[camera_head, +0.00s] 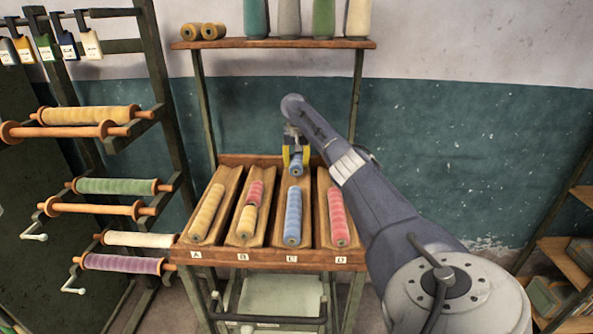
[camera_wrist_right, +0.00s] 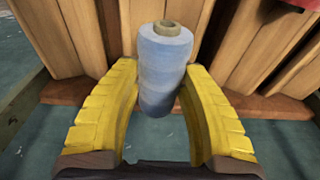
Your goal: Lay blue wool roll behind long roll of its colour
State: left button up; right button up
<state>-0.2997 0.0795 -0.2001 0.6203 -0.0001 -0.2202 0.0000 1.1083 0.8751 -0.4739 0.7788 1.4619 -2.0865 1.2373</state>
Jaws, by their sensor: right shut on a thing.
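The small blue wool roll (camera_head: 296,164) is between the yellow fingers of my right gripper (camera_head: 296,154), at the back end of channel C. The gripper is shut on it. In the right wrist view the blue roll (camera_wrist_right: 162,65) shows its beige core end, with a finger on each side. The long blue roll (camera_head: 293,215) lies in channel C, in front of the held roll, with a small gap between them. Whether the held roll touches the channel floor I cannot tell. My left gripper is not in view.
The wooden tray (camera_head: 285,258) has channels A to D. A holds a yellow roll (camera_head: 207,212), B a red roll (camera_head: 255,193) behind a yellow one (camera_head: 247,222), D a red roll (camera_head: 338,216). A shelf (camera_head: 270,43) with spools is above; a roll rack (camera_head: 160,80) stands left.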

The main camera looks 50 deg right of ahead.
aim_at(296, 161)
jog(key=shift+f, duration=1.75)
jog(key=shift+f, duration=0.4)
jog(key=o, duration=1.2)
jog(key=r, duration=0.4)
jog(key=a+r, duration=0.1)
jog(key=r, duration=0.3)
jog(key=s+r, duration=0.1)
jog(key=r, duration=0.3)
jog(key=shift+s+a+r, duration=0.1)
jog(key=shift+a+r, duration=0.1)
jog(key=shift+r, duration=0.2)
